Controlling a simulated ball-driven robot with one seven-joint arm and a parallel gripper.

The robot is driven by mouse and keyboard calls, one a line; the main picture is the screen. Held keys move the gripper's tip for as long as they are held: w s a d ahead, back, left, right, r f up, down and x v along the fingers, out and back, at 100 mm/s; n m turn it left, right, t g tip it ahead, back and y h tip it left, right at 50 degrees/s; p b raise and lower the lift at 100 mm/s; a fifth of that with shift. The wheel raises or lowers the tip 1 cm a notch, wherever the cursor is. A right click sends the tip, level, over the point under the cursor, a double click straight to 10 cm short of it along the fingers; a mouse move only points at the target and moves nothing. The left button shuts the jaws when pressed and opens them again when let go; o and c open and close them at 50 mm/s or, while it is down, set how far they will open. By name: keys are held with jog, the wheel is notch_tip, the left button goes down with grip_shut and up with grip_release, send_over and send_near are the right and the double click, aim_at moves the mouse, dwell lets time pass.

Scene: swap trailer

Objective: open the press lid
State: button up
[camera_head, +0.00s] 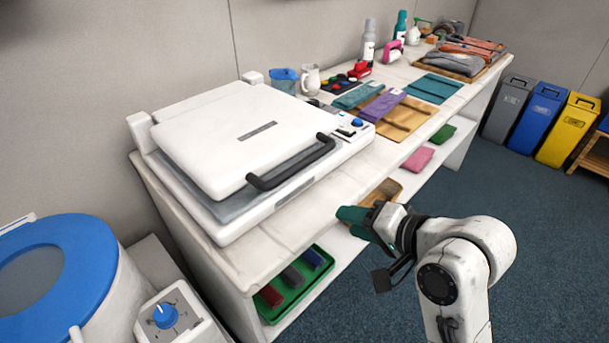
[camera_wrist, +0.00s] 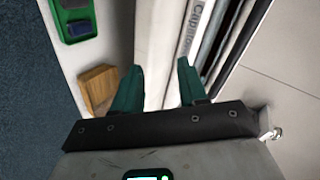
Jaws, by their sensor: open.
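The white press (camera_head: 225,165) stands on the left part of the counter. Its white lid (camera_head: 235,133) lies down over the base, with a dark gap along the front edge. A black bar handle (camera_head: 292,165) runs along the front of the lid. My gripper (camera_head: 350,222) is in front of the counter, lower than the handle and to its right, apart from it. In the wrist view my gripper (camera_wrist: 156,85) shows two green fingers spread apart with nothing between them. The press front edge (camera_wrist: 205,50) shows there beyond the fingers; the handle cannot be made out.
The counter (camera_head: 330,205) has a narrow bare strip before the press. A lower shelf holds a green tray (camera_head: 268,312) and a wooden block (camera_head: 382,192). A blue-lidded drum (camera_head: 60,265) stands at left. Cloths and bottles lie farther right.

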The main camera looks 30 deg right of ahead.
aim_at(305, 166)
jog(key=w+a+r+m+t+y+b, duration=0.1)
jog(key=w+r+m+t+y, duration=0.2)
jog(key=r, duration=0.5)
jog(key=shift+m+h, duration=0.3)
jog(key=shift+h, duration=0.4)
jog(key=b+x, duration=0.2)
jog(key=x, duration=0.8)
jog(key=shift+w+a, duration=0.2)
jog(key=shift+w, duration=0.15)
grip_shut()
